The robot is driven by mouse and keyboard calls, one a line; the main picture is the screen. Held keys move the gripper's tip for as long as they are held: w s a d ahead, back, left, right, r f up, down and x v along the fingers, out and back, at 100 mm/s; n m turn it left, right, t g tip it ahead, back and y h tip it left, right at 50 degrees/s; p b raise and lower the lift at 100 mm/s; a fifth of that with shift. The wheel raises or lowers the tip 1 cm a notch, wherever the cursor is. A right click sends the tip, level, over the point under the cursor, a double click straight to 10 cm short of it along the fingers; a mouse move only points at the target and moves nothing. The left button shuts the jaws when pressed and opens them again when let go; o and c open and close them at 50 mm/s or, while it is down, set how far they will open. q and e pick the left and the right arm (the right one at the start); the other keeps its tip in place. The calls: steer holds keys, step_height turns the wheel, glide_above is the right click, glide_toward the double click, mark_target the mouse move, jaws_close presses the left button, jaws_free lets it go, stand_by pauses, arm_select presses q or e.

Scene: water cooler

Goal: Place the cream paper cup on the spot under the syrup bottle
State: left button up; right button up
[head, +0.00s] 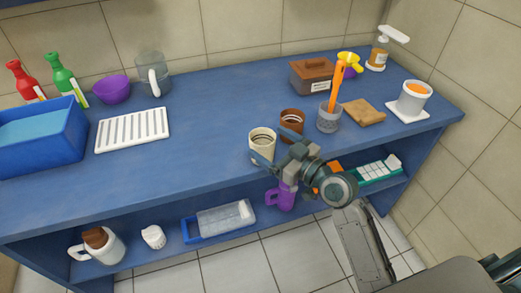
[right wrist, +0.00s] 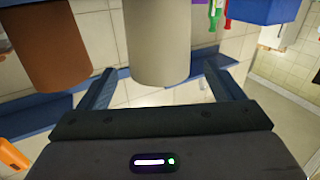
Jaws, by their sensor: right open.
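The cream paper cup (head: 262,142) stands upright on the blue counter near its front edge. It also shows in the right wrist view (right wrist: 158,40), ahead of and between my right gripper's spread fingers. My right gripper (head: 266,160) is open at the front of the cup, with a visible gap on each side of it in the wrist view. The syrup bottle (head: 378,57), amber with a white pump head, stands at the back right of the counter. No marked spot is clearly visible under its spout. My left gripper is not in view.
A brown cup (head: 292,121) stands close behind and right of the cream cup. The counter's middle is clear.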

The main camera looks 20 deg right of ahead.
mark_target(254, 132)
steer(key=shift+w+a+r, duration=0.1)
steer(key=shift+w+a, duration=0.15)
steer(key=shift+w, duration=0.25)
steer(key=p+x, duration=0.1)
steer(key=x, duration=0.3)
steer(key=shift+w+a, duration=0.1)
steer(key=shift+w, duration=0.05)
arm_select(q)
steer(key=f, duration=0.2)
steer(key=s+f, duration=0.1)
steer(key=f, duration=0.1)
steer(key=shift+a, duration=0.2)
arm_select(e)
steer(key=shift+c, duration=0.2)
steer(key=c, duration=1)
